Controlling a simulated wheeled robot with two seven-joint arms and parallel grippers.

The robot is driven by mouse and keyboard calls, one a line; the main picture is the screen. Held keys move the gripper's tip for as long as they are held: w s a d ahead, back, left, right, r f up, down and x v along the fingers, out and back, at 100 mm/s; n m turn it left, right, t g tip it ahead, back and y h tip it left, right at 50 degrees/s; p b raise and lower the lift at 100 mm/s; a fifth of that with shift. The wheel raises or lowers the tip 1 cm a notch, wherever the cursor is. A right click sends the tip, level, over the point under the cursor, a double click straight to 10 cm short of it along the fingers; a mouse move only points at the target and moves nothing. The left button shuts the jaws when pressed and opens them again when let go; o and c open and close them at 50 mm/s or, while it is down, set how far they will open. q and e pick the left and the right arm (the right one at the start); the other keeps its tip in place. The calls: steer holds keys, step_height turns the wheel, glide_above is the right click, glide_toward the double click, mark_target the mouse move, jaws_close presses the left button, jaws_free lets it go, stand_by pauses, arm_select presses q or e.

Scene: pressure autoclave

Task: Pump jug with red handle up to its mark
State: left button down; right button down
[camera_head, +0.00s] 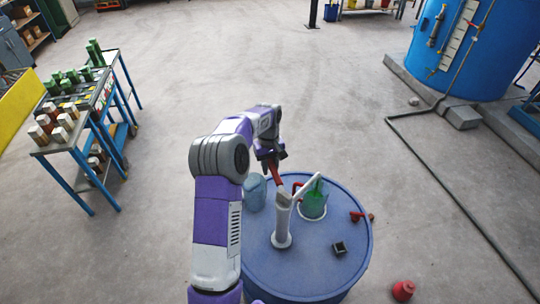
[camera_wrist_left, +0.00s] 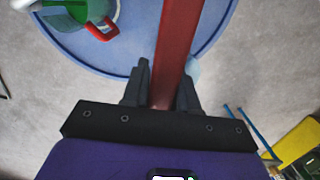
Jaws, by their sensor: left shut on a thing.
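A hand pump (camera_head: 282,228) with a grey-white body stands on a blue round drum top (camera_head: 300,273). Its white spout (camera_head: 308,187) slants over a jug with a red handle (camera_head: 314,205), which shows green inside; the jug's mark cannot be made out. The jug also shows in the left wrist view (camera_wrist_left: 78,16). My left gripper (camera_head: 269,158) is shut on the pump's red lever (camera_head: 276,180), above and behind the pump. In the left wrist view the lever (camera_wrist_left: 174,50) runs between the fingers (camera_wrist_left: 165,80). My right gripper is not in view.
A blue-grey jug (camera_head: 254,194) stands left of the pump. A red fitting (camera_head: 361,216) and a small black box (camera_head: 339,248) lie on the right of the drum. A red object (camera_head: 403,290) is on the floor. Shelving carts (camera_head: 75,140) stand left; the floor between is clear.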

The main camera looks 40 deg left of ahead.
arm_select(q)
steer(key=shift+f+h, duration=0.3)
steer(key=shift+f, duration=0.05)
steer(key=c, duration=1)
jaws_free()
steer(key=shift+o, duration=0.2)
steer(key=shift+w+a+r, duration=0.1)
steer(key=shift+a+r, duration=0.05)
steer(key=shift+r, duration=1.1)
steer(key=shift+w+a+r, duration=0.1)
steer(key=shift+a+r, duration=0.05)
steer(key=shift+r, duration=1.1)
steer(key=shift+w+a+r, duration=0.1)
steer(key=shift+a+r, duration=0.05)
steer(key=shift+r, duration=1.1)
